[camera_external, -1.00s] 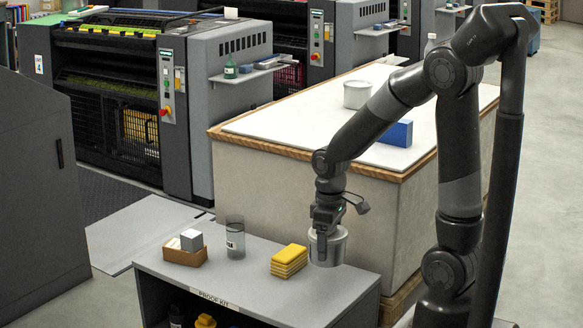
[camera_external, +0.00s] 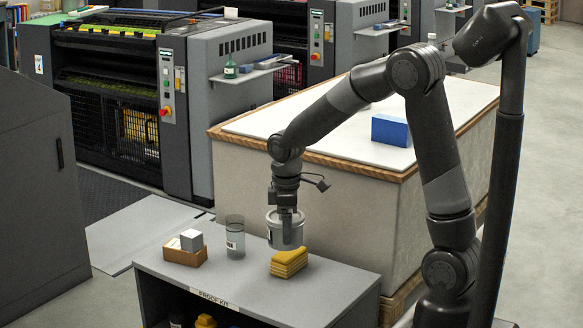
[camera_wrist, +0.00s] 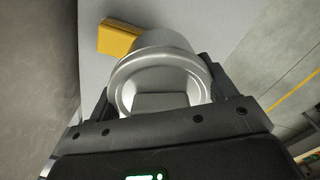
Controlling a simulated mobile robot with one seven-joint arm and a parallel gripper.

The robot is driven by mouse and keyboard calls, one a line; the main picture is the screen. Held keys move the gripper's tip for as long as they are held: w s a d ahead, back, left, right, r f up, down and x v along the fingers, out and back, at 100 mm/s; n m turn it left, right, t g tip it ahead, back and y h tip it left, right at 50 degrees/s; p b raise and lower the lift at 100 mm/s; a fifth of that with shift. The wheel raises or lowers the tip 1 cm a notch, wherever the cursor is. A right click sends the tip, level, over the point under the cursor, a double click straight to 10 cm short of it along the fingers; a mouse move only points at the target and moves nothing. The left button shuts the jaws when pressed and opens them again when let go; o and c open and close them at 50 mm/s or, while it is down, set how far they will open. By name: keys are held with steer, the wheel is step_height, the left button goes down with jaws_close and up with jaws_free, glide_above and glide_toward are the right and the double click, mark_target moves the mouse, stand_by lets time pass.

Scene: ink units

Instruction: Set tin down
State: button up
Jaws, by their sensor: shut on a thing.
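My gripper (camera_external: 286,222) is shut on a grey metal tin (camera_external: 273,234), which hangs upright over the low grey shelf unit labelled PROOF KIT (camera_external: 312,292). In the outside view the tin's lower edge overlaps the stack of yellow cloths (camera_external: 289,264); I cannot tell whether they touch. In the wrist view the tin (camera_wrist: 160,50) sits between my gripper's fingers (camera_wrist: 155,90), with the yellow stack (camera_wrist: 118,38) beyond it to the left.
A grey see-through cylinder (camera_external: 235,240) stands left of the tin. A small brown box (camera_external: 183,256) holding a grey block is further left. The large white-topped table (camera_external: 330,130) with a blue box (camera_external: 391,130) stands behind. The unit's front right is bare.

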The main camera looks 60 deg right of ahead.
steer(key=w+a+f, duration=0.1)
steer(key=a+f, duration=0.1)
steer(key=a, duration=0.1)
steer(key=w+a+f, duration=0.2)
steer(key=a, duration=0.2)
steer(key=w+a+f, duration=0.1)
steer(key=a+f, duration=0.1)
steer(key=a, duration=0.1)
steer(key=shift+w+a+f, duration=0.2)
steer(key=shift+w+f, duration=0.05)
steer(key=shift+f, duration=2.15)
steer(key=shift+f, duration=0.15)
steer(key=o, duration=1.3)
